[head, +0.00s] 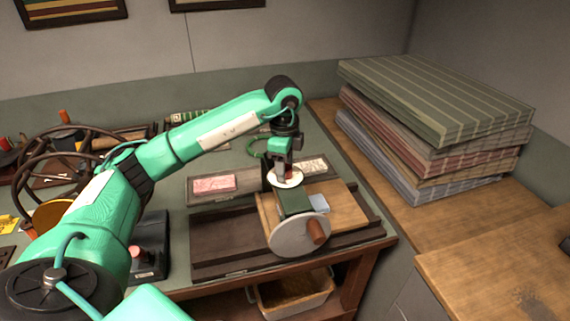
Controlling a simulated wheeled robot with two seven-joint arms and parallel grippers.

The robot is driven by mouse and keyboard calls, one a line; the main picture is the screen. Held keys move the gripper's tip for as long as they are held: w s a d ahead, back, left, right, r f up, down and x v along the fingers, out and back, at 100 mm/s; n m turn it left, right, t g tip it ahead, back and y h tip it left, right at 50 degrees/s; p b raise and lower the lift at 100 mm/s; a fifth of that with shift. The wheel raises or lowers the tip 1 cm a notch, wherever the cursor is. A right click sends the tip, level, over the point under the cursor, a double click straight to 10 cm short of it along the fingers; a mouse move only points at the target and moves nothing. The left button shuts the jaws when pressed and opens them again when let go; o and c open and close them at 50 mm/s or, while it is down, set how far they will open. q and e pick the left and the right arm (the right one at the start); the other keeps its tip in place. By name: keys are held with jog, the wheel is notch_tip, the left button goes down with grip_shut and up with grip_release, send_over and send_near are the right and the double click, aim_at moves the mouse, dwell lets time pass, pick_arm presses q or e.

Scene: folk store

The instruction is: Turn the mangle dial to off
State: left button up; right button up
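The mangle stands on the bench, with a dark slatted bed (225,254), a wooden board, a green block (294,202) and a pale handwheel (290,238) with a wooden knob. A small white round disc, which looks like the dial (296,181), sits just behind the green block. My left gripper (286,172) points down right over this disc, at a small reddish-brown part on it. The fingers hide most of that part, so its setting and whether the fingers grip it cannot be told. My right gripper is not in view.
A tall stack of folded striped cloths (430,130) stands on the wooden counter at the right. A black box with a red button (136,252) and a spoked wheel (50,175) are at the left by my arm. A bin (295,296) sits under the bench.

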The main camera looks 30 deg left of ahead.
pick_arm(q)
jog(key=shift+r, duration=0.35)
notch_tip(320, 180, up, 8)
jog(key=shift+s+f+b, duration=0.1)
jog(key=shift+s+b, duration=0.05)
jog(key=shift+b, duration=0.2)
notch_tip(320, 180, up, 5)
jog(key=shift+s+d+r+p, duration=0.1)
jog(key=shift+s+p, duration=0.05)
jog(key=shift+p, duration=0.15)
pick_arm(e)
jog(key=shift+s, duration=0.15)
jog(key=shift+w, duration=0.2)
